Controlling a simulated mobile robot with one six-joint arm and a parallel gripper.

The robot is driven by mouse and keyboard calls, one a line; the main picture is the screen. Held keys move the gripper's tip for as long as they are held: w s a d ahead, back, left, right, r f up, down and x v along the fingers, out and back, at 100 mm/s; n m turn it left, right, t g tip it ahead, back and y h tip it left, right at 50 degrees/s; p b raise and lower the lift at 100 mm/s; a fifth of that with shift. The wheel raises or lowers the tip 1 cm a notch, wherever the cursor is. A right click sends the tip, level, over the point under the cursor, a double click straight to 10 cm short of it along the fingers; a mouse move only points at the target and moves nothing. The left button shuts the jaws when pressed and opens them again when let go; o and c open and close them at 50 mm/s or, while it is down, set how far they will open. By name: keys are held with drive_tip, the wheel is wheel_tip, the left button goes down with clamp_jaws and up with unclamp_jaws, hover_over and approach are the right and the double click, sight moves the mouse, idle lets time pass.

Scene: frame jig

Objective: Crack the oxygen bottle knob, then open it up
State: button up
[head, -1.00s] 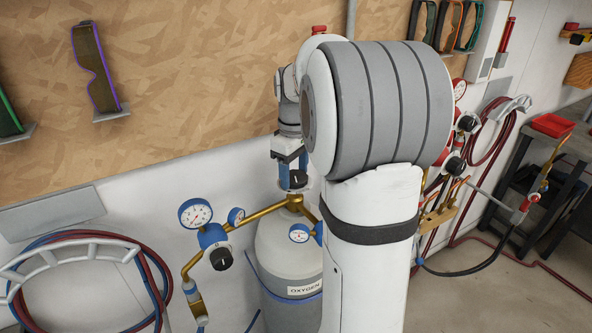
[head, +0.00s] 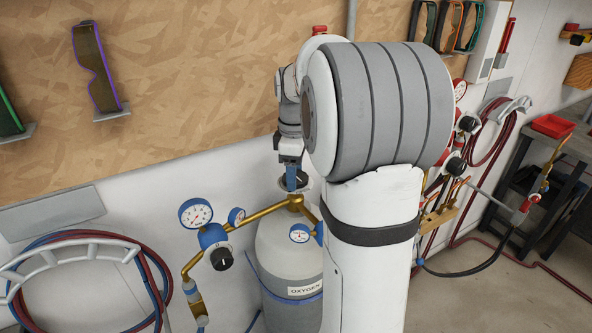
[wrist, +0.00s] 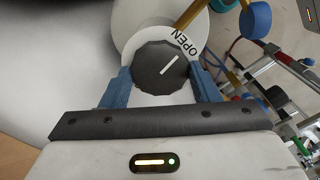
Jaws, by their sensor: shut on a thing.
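The oxygen bottle (head: 288,262) is a grey cylinder with an OXYGEN label and a blue band, standing against the wall. Its black knob (wrist: 163,67) fills the middle of the wrist view, with a white mark slanting to the upper right and a white ring lettered OPEN behind it. My gripper (wrist: 160,75) has its blue fingers on either side of the knob, shut on it. In the head view my gripper (head: 291,181) reaches down onto the bottle top, and the knob is mostly hidden there.
A brass manifold with a pressure gauge (head: 196,213) and a black regulator knob (head: 221,259) sticks out left of the bottle. A hose coil (head: 90,285) hangs at lower left. My arm hides what lies right of the bottle. A dark cart (head: 545,165) stands far right.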

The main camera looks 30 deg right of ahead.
drive_tip(key=shift+f, duration=0.1)
drive_tip(key=o, duration=1)
drive_tip(key=shift+d, duration=0.1)
wheel_tip(320, 180, up, 8)
drive_tip(key=shift+b, duration=0.35)
